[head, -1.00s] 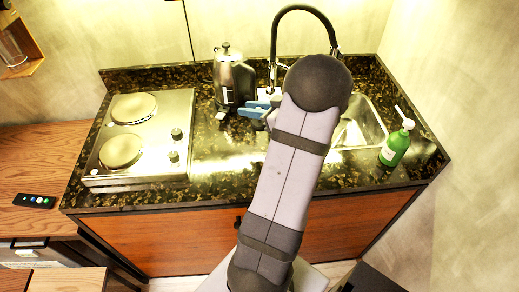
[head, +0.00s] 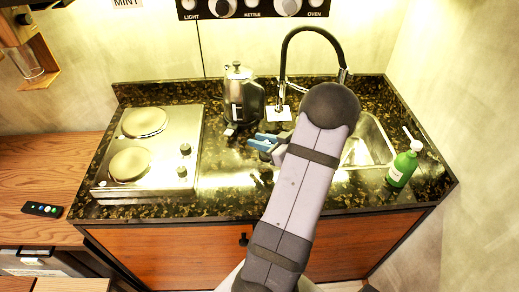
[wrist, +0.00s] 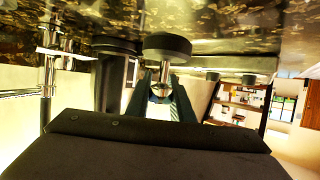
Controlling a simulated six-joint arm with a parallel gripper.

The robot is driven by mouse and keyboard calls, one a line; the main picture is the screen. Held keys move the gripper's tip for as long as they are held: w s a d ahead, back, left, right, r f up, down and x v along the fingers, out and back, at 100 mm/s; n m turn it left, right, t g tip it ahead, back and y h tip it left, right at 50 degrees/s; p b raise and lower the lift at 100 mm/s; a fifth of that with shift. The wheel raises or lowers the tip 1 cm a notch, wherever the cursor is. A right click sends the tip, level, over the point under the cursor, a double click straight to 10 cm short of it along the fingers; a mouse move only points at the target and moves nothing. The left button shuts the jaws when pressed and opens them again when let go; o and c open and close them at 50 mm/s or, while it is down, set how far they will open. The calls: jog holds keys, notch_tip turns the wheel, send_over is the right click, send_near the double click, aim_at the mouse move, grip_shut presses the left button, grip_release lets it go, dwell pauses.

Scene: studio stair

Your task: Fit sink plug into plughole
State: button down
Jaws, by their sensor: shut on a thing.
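My gripper (head: 266,143) shows its blue fingers over the counter, left of the sink, with my arm covering part of the view. In the wrist view my gripper (wrist: 160,103) is shut on the metal knob of the sink plug (wrist: 167,45), whose round black disc faces the counter. The plug is clear of the counter. The sink (head: 374,140) is a steel basin at the right of the counter. My arm hides its left part, and I cannot see the plughole.
A steel kettle (head: 241,97) stands behind and left of my gripper. A black tap (head: 285,50) arches behind the sink. A green soap bottle (head: 403,167) stands right of the sink, and a two-plate hob (head: 150,150) is at the left. The front counter (head: 225,195) is clear.

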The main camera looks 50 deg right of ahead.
jog(key=shift+f+p, duration=0.35)
jog(key=shift+f, duration=1.75)
jog(key=shift+f, duration=0.15)
jog(key=c, duration=1.6)
grip_release()
jog(key=shift+o, duration=0.2)
jog(key=shift+r, duration=0.2)
jog(key=b+v, duration=0.2)
jog(key=v, duration=0.8)
jog(key=shift+s+r, duration=0.15)
jog(key=shift+s, duration=0.15)
jog(key=shift+o, duration=0.5)
jog(key=shift+s+r, duration=0.25)
jog(key=shift+s, duration=0.4)
